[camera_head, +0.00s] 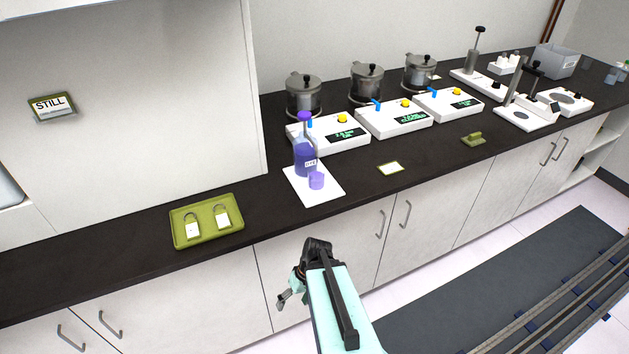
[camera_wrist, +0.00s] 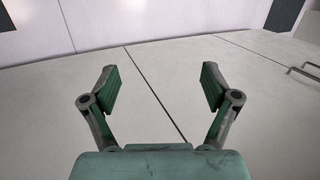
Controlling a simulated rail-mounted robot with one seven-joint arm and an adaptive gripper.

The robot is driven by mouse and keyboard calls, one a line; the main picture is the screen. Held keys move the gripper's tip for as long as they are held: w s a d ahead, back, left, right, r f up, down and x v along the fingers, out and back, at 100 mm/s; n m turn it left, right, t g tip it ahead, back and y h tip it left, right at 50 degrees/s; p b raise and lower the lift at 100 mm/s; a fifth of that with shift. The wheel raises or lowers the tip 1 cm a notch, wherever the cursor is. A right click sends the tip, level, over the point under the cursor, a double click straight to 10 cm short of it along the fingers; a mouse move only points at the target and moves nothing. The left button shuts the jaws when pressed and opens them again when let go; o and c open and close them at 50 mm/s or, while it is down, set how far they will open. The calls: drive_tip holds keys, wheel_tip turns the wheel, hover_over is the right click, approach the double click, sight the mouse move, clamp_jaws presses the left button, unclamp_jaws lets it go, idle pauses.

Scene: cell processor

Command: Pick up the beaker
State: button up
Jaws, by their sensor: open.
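A small purple cup-like vessel (camera_head: 316,180), which may be the beaker, stands on a white mat (camera_head: 323,195) on the dark counter. A bottle with purple liquid and a purple cap (camera_head: 305,160) stands right beside it, marked DYE. I cannot tell whether the small vessel is glass with dye in it or solid purple. My gripper (camera_wrist: 157,75) is open and empty, with its two fingers spread in front of pale cabinet doors. In the head view it is low in front of the counter, below the mat. The beaker is not in the wrist view.
A green tray (camera_head: 178,238) with two padlock-like items lies left of the mat. White devices (camera_head: 393,120) with metal pots stand behind and to the right. A small card (camera_head: 390,168) lies right of the mat. Cabinet doors with handles (camera_head: 380,224) face my gripper.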

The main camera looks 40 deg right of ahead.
drive_tip(key=d+r+n+t+h+b, duration=0.15)
drive_tip(key=d+r+t, duration=0.35)
drive_tip(key=d+r, duration=0.9)
drive_tip(key=d+r+t+h+b, duration=0.2)
drive_tip(key=d+r+t, duration=0.3)
drive_tip(key=d+r, duration=0.95)
drive_tip(key=w+a+r+n+t+b, duration=0.2)
drive_tip(key=a+r+t+b, duration=0.1)
drive_tip(key=r+b, duration=0.4)
drive_tip(key=p, duration=0.4)
approach(310, 170)
drive_tip(key=shift+w+a+r, duration=0.25)
drive_tip(key=shift+w, duration=0.25)
drive_tip(key=shift+d+f+p+x, duration=0.15)
drive_tip(key=shift+p+x, duration=0.35)
drive_tip(key=shift+x, duration=1.05)
drive_tip(key=shift+d+f+p+x, duration=0.1)
drive_tip(key=shift+f+p+x, duration=0.3)
drive_tip(key=shift+x, duration=1.2)
drive_tip(key=shift+s+r, duration=0.15)
